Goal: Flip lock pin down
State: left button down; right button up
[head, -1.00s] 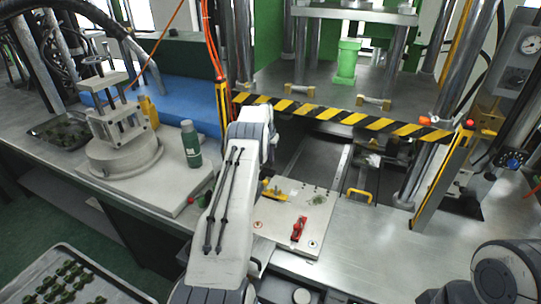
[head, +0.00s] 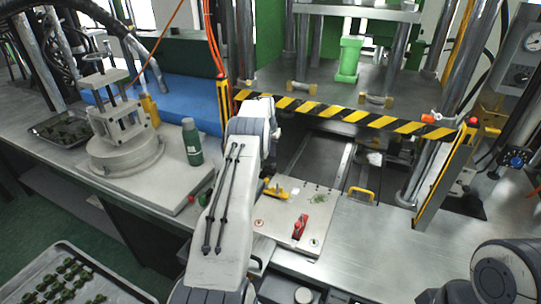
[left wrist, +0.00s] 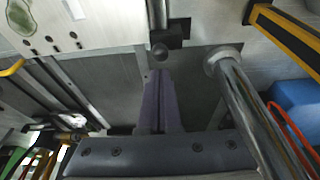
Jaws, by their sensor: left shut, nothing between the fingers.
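A small pin with a dark round knob (left wrist: 160,52) shows in the left wrist view, set at a dark block on the metal plate. I take it for the lock pin; I cannot make it out in the head view. My left gripper (left wrist: 158,76) is shut and empty, its narrow purple-grey fingers together just below the knob in the picture. Whether they touch it is not clear. In the head view my left arm hides these fingers. My right gripper is out of view; only part of the right arm shows at the lower right.
A light mould plate (head: 275,232) with a red clamp (head: 300,227) and a yellow-handled clamp (head: 275,190) lies right of my left arm. A striped bar (head: 345,113) crosses the press. A metal post (left wrist: 250,115) stands close right of the fingers.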

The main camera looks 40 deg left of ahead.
pick_arm(q)
jog(key=b+v, duration=0.4)
jog(key=v, duration=0.6)
jog(key=shift+r, duration=0.2)
jog(key=shift+w, duration=0.1)
